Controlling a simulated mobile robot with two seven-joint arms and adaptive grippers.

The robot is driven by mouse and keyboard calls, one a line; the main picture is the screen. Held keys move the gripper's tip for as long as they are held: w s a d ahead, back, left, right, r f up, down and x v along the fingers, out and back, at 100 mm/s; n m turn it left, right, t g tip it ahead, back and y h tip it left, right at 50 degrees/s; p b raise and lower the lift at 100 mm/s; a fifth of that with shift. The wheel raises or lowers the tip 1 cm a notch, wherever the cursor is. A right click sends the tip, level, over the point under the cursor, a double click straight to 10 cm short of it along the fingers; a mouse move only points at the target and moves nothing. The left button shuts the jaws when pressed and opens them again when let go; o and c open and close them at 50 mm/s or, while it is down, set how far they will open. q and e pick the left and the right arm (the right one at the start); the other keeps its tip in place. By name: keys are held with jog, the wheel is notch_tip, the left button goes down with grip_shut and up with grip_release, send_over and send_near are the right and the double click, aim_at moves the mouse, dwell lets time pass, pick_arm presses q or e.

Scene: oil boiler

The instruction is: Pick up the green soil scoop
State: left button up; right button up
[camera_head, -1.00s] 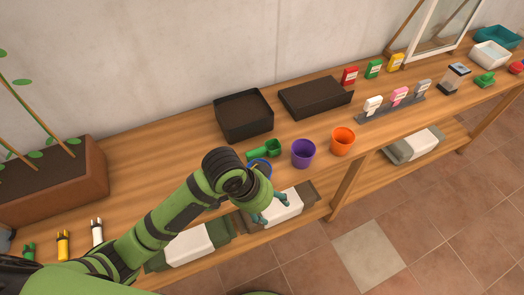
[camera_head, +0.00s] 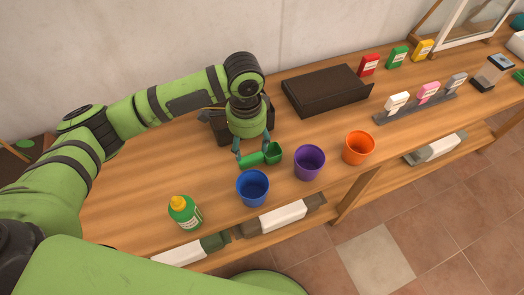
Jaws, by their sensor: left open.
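The green soil scoop (camera_head: 262,156) lies on the wooden bench behind the blue and purple pots, with its cup end to the right. My left gripper (camera_head: 252,153) points down over the scoop, its two fingers apart on either side of the scoop's handle. The gripper is open. I cannot tell whether the fingertips touch the scoop. My right gripper is not in view.
Blue (camera_head: 253,187), purple (camera_head: 309,162) and orange (camera_head: 359,148) pots stand in front and to the right. A bottle with a yellow cap (camera_head: 184,212) stands front left. A black tray (camera_head: 326,92) lies behind. Clear bench (camera_head: 140,190) lies to the left.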

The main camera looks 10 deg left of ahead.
aim_at(250, 160)
pick_arm(q)
notch_tip(250, 160, down, 2)
jog(key=shift+f+p, duration=0.15)
jog(key=shift+p, duration=0.25)
jog(key=f, duration=0.1)
jog(key=f+p, duration=0.1)
jog(key=f, duration=0.2)
jog(key=shift+s+f+p, duration=0.2)
jog(key=shift+s+p, duration=0.1)
jog(key=shift+s, duration=0.05)
jog(key=shift+f, duration=0.3)
jog(key=shift+w+f, duration=0.15)
jog(key=shift+w, duration=0.05)
jog(key=shift+s, duration=0.1)
jog(key=c, duration=1.2)
jog(key=shift+c, duration=0.3)
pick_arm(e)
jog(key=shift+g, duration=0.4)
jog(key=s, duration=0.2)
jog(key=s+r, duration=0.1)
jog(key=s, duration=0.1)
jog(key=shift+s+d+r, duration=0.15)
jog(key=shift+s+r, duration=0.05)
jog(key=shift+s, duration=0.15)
